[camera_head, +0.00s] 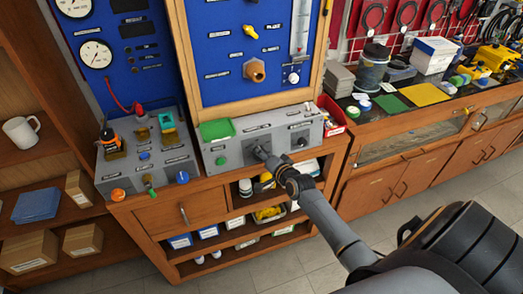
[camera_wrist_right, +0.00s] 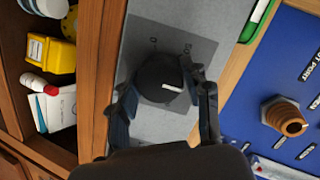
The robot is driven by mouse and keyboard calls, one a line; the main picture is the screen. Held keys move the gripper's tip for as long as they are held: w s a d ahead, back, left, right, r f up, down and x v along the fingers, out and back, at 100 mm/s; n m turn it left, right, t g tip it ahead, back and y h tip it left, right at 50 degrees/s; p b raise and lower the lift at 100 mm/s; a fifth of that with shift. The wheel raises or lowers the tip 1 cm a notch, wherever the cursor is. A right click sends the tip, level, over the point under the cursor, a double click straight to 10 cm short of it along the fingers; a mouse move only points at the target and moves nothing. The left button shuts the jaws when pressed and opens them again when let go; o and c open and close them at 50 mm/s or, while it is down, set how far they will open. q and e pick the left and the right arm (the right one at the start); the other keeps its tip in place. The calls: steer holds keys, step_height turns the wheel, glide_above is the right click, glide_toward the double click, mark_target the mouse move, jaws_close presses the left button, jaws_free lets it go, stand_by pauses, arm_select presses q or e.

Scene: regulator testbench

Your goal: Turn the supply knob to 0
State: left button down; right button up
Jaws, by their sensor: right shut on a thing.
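The supply knob (camera_wrist_right: 155,75) is a round black knob with a white pointer line, on a grey sloped panel (camera_wrist_right: 160,32). In the right wrist view the pointer lies toward the picture's right, away from the small "0" mark on the dark label plate above. My right gripper (camera_wrist_right: 160,83) is shut around the knob, one finger on each side. In the head view my right gripper (camera_head: 263,154) reaches the front of the grey panel (camera_head: 238,148) and hides the knob. My left gripper is not in view.
A green display (camera_head: 216,130) and a green button (camera_head: 221,161) sit left of the gripper, and another dark knob (camera_head: 301,142) sits right. A blue board (camera_head: 230,65) with a brass fitting (camera_head: 254,70) rises behind. Open shelves with boxes lie below.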

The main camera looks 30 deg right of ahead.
steer(key=n+p, duration=0.2)
steer(key=n, duration=0.1)
steer(key=shift+a+r+g+h, duration=0.1)
steer(key=shift+g+h, duration=0.2)
steer(key=n+p, duration=0.2)
steer(key=shift+n, duration=0.4)
steer(key=shift+n+g+h+p, duration=0.35)
steer(key=shift+n+h, duration=0.25)
steer(key=shift+n, duration=1.3)
steer(key=shift+f+n+h, duration=0.25)
steer(key=shift+n+h, duration=0.25)
steer(key=shift+n, duration=0.6)
steer(key=shift+n+h+b, duration=0.4)
steer(key=shift+n+b, duration=0.25)
steer(key=shift+n, duration=0.55)
steer(key=n+h+b, duration=0.1)
steer(key=n+b, duration=0.2)
steer(key=n, duration=0.1)
steer(key=shift+f+n, duration=0.15)
steer(key=shift+n, duration=0.15)
steer(key=shift+n+h+b, duration=0.3)
steer(key=shift+n+b, duration=0.35)
steer(key=shift+n, duration=0.35)
